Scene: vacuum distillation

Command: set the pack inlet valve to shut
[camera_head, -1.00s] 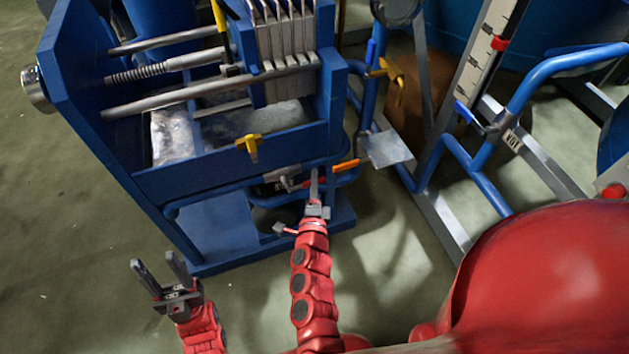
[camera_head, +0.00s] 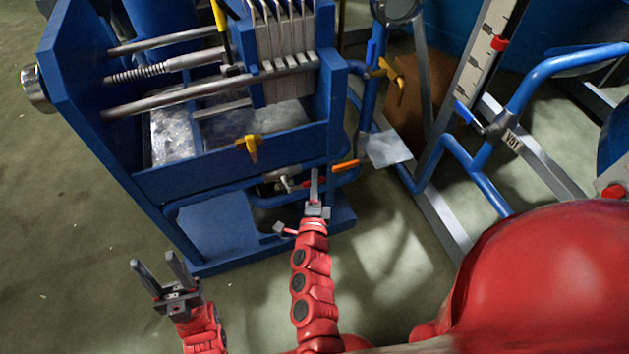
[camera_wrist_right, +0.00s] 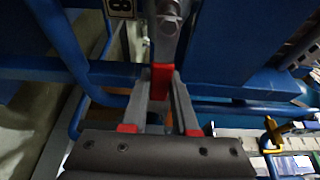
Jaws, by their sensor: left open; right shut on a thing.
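My right gripper (camera_head: 315,182) reaches the lower front of the blue plate-pack frame and is shut on a red lever handle. The right wrist view shows this red handle (camera_wrist_right: 161,82) between the fingers, with a silver valve body (camera_wrist_right: 168,20) beyond it. The valve body also shows in the head view (camera_head: 284,181), just left of the fingers. No label naming it as the pack inlet valve is readable, and the fingers partly hide the handle. My left gripper (camera_head: 158,272) is open and empty, low at the left over the floor.
An orange handle (camera_head: 346,165) sits close right of my right fingers. A yellow handle (camera_head: 250,144) is on the blue tray front above. Blue pipes (camera_head: 477,175) and a metal stand rise at the right. The floor (camera_head: 75,220) at the left is clear.

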